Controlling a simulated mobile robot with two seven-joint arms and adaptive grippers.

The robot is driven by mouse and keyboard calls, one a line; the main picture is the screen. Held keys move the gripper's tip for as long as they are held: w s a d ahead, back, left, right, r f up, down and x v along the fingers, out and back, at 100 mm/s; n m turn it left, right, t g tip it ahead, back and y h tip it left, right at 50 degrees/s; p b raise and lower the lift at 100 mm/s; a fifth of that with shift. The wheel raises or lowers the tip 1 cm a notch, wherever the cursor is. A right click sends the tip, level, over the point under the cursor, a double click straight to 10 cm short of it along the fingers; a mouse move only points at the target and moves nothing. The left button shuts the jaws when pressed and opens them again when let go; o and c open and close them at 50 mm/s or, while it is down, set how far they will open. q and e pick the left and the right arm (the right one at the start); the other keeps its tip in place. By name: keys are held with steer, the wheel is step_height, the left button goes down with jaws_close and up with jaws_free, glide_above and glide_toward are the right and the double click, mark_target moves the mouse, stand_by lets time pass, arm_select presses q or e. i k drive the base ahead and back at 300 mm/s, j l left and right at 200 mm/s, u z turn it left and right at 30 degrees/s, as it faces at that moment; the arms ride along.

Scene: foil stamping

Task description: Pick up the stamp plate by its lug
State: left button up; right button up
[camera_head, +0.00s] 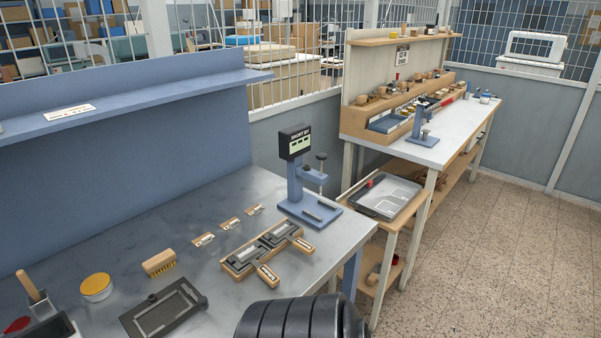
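A wooden holder (236,267) lies on the near metal-topped bench, with dark grey plates (279,233) set in it. Two light wooden tabs with labels stick out from its front side, one at the front (267,275) and one at the right (303,246). A separate dark flat plate (160,316) with small knobs at its edges lies near the bench's front edge. I cannot tell which of these is the stamp plate, and no lug shows clearly. A black ribbed arm link of mine covers the bottom middle. Neither gripper is in view.
A blue stamping press (295,180) with a display stands at the bench's right end. A grey tray (386,197) sits on a lower stand at right. The back of the bench is clear.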

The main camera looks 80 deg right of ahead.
mark_target(247, 254)
steer(key=z, duration=2.25)
steer(key=i+l+u, duration=0.1)
steer(key=l+u, duration=0.75)
steer(key=u, duration=0.15)
steer(key=l+u, duration=0.5)
